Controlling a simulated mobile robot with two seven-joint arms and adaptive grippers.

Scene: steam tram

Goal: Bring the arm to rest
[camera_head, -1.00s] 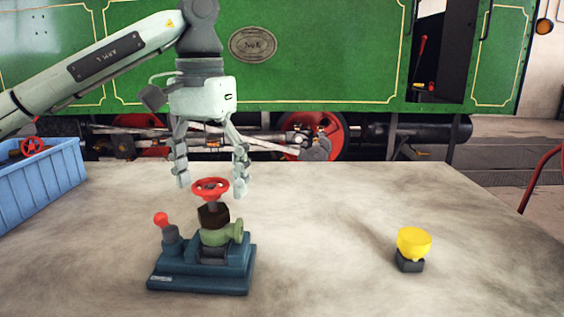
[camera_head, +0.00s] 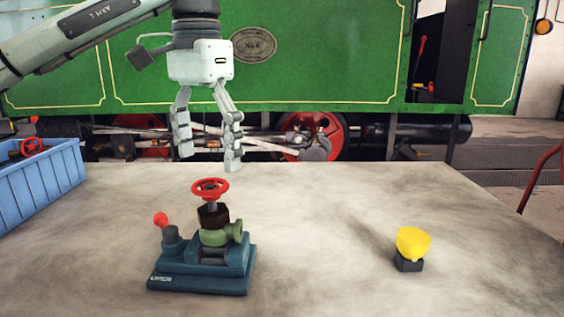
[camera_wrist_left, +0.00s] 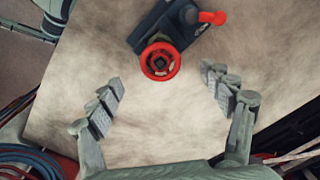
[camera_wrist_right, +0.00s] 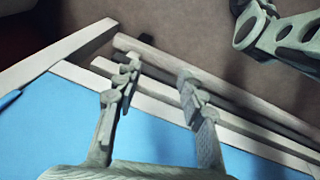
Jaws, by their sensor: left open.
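My left gripper (camera_head: 208,162) hangs fingers down in the head view, above and behind the valve unit. It is open, with nothing between its fingers. The valve unit has a blue base (camera_head: 200,278), a green body, a brown hex part and a red handwheel (camera_head: 210,188) on top. In the left wrist view the handwheel (camera_wrist_left: 160,62) lies beyond the fingertips of the left gripper (camera_wrist_left: 162,85), apart from them. My right gripper is outside the head view. In the right wrist view its fingers (camera_wrist_right: 158,75) are spread apart and empty.
A blue crate (camera_head: 40,185) with a red handwheel inside (camera_head: 33,147) stands at the left. A yellow cup-like piece on a dark block (camera_head: 412,243) stands at the right of the table (camera_head: 320,235). The green tram (camera_head: 320,50) is behind. The table's middle is clear.

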